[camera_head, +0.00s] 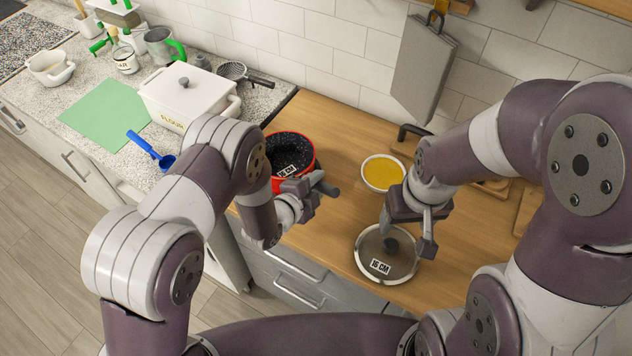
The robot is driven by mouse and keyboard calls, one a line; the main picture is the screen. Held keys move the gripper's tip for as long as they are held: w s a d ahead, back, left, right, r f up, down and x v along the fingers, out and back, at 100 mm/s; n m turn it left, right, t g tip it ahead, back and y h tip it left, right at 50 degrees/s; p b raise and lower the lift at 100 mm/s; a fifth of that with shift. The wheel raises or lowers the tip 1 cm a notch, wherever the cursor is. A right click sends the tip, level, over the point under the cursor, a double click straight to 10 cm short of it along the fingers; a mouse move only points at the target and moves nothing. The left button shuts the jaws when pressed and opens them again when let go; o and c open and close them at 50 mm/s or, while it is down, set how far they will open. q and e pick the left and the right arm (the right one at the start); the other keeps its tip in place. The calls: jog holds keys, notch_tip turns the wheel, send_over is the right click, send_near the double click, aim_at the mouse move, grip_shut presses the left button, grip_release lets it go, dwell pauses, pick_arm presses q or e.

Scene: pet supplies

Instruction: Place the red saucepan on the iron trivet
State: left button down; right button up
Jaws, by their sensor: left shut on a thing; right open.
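The red saucepan (269,172) with a dark speckled inside stands upright at the left of the wooden counter; a 16 CM label shows inside it. My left gripper (313,188) is shut on its dark handle (328,189), at the pan's right side. I cannot tell whether the pan touches the counter. My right gripper (407,232) is open and empty above the glass lid (375,268), close to its dark knob (391,244). I cannot make out the iron trivet for certain; a black bar-like piece (414,131) shows behind my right forearm.
A white bowl of yellow contents (382,171) stands between my grippers. Wooden boards (527,208) lie behind my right arm. A white flour box (187,98), a blue scoop (150,148) and a green mat (103,113) are on the stone counter at left.

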pick_arm(q)
jog(key=c, duration=0.8)
grip_release()
jog(key=shift+f, duration=0.1)
jog(key=shift+s, duration=0.1)
jog(key=b+v, duration=0.2)
jog(key=v, duration=1)
jog(key=a+r+n+g+y, duration=0.35)
jog(key=a+n+y, duration=0.35)
jog(key=a+n, duration=0.35)
jog(key=s+a+r+n+g, duration=0.1)
jog(key=s+n+g, duration=0.1)
jog(key=s+n, duration=0.1)
jog(key=s+a+r+n+g, duration=0.1)
jog(key=s+a+n+g, duration=0.1)
jog(key=s+n, duration=0.1)
jog(key=s+a+r+n+g+y, duration=0.1)
jog(key=s+r+n+g, duration=0.1)
jog(key=s+n, duration=0.1)
jog(key=shift+s+a+r+n, duration=0.15)
jog(key=shift+s+n, duration=0.05)
jog(key=shift+n, duration=0.25)
jog(key=shift+w, duration=0.1)
